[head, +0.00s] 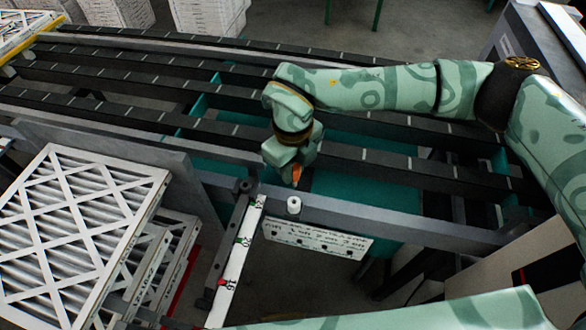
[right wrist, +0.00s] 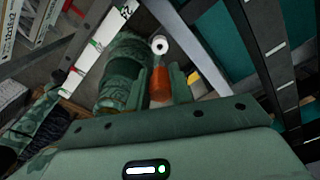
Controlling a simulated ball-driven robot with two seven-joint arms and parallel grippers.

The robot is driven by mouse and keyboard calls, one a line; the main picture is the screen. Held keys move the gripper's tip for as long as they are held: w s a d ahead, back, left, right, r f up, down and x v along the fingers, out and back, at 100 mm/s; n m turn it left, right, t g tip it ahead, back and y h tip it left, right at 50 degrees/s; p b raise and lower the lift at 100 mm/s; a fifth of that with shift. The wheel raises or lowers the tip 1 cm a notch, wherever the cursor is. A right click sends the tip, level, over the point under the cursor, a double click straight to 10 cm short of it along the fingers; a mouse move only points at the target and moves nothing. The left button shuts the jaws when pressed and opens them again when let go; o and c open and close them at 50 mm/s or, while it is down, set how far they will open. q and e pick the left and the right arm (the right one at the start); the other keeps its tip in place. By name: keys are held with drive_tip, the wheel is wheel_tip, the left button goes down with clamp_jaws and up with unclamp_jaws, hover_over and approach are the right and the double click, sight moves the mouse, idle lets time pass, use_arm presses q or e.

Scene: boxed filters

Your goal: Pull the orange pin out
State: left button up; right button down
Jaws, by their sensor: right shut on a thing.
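My right gripper (head: 295,172) is shut on the orange pin (head: 297,174), which shows as a small orange patch between its fingers above the grey rail. In the right wrist view the orange pin (right wrist: 160,84) sits between the two green fingers of the right gripper (right wrist: 161,86). A white round piece with a dark hole (right wrist: 159,45) lies just beyond the pin there and appears apart from it. In the head view this white piece (head: 294,205) stands on the rail, just nearer than the gripper. The pin's lower end is hard to make out. My left gripper is not in view.
A white ruled strip (head: 238,262) with coloured marks runs down left of the white piece. A white lettered plate (head: 318,239) hangs on the rail's near side. Boxed filters (head: 73,232) are stacked at left. Dark conveyor rails (head: 120,113) stretch behind.

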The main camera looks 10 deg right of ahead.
drive_tip(key=shift+r+p, duration=1.4)
drive_tip(key=shift+r, duration=1.25)
